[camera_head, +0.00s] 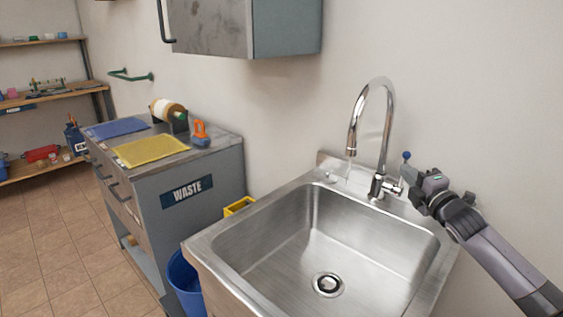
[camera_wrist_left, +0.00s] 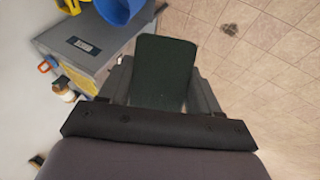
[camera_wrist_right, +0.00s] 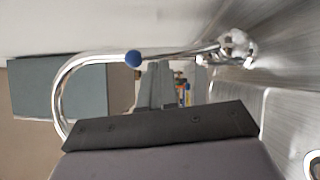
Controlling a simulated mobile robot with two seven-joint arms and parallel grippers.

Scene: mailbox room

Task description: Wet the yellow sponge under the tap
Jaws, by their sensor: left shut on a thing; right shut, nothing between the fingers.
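The chrome tap (camera_head: 384,130) arches over the steel sink (camera_head: 255,275), and a thin stream of water (camera_head: 348,172) seems to fall from its spout. Its lever has a blue knob (camera_head: 406,156). My right gripper (camera_head: 412,182) is shut and empty, close beside the lever; the right wrist view shows the blue knob (camera_wrist_right: 133,58) beside its fingers (camera_wrist_right: 162,85). My left gripper (camera_wrist_left: 163,85) is shut on a flat block with a dark green face (camera_wrist_left: 165,58). No yellow shows on it, so I cannot tell for certain that it is the sponge. My left gripper is outside the head view.
Left of the sink stands a grey cabinet labelled WASTE (camera_head: 188,191) with a yellow mat (camera_head: 152,150), a blue mat (camera_head: 117,128) and a tape dispenser (camera_head: 168,110). A blue bin (camera_head: 185,285) stands between. A wall cabinet (camera_head: 285,30) hangs above. The sink basin is empty.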

